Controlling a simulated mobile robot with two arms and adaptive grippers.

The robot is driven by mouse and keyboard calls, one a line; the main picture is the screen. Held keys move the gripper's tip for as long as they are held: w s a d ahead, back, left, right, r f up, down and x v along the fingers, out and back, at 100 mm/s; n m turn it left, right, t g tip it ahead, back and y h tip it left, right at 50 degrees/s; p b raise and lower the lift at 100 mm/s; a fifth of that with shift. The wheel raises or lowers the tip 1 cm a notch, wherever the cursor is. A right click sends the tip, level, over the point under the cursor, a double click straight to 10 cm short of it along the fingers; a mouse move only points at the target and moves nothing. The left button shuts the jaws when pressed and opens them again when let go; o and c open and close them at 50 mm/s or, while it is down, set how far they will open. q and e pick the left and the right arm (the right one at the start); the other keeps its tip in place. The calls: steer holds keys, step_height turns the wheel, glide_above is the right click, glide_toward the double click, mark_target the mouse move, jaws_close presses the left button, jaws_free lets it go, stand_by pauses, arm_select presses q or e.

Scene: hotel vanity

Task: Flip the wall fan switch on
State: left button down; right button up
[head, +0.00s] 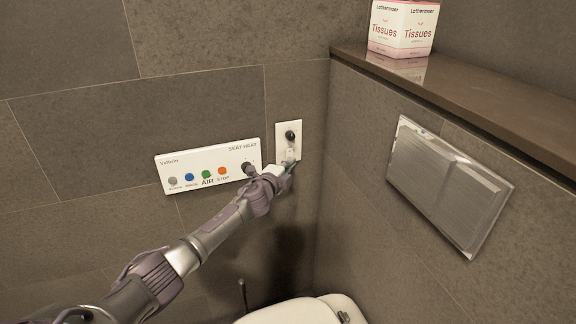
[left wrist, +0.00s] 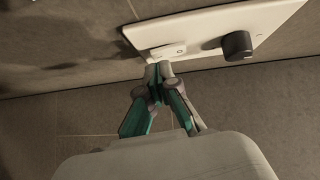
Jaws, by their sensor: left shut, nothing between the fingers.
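A white wall plate (head: 283,127) is fixed to the tiled wall near the corner. It carries a black round knob (head: 290,135) and, below it, a small white switch (head: 289,154). In the left wrist view the plate (left wrist: 205,28) lies across the top, with the knob (left wrist: 237,45) to the right and the switch (left wrist: 168,50) to the left. My left gripper (head: 287,167) is shut and empty, its fingertips (left wrist: 158,70) right by the switch at the plate's edge. I cannot tell whether they touch it. My right gripper is out of view.
A white control panel (head: 208,164) with coloured buttons is on the wall left of the plate, close behind my left arm. A tissue box (head: 402,27) stands on a brown ledge (head: 480,90). A metal flush plate (head: 447,185) is on the right wall. A white toilet (head: 300,311) is below.

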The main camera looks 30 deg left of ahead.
arm_select(q)
steer(key=shift+w+a, duration=0.2)
steer(key=shift+w, duration=0.05)
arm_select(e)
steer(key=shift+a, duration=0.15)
arm_select(q)
steer(key=shift+w+a, duration=0.1)
steer(key=shift+a, duration=0.1)
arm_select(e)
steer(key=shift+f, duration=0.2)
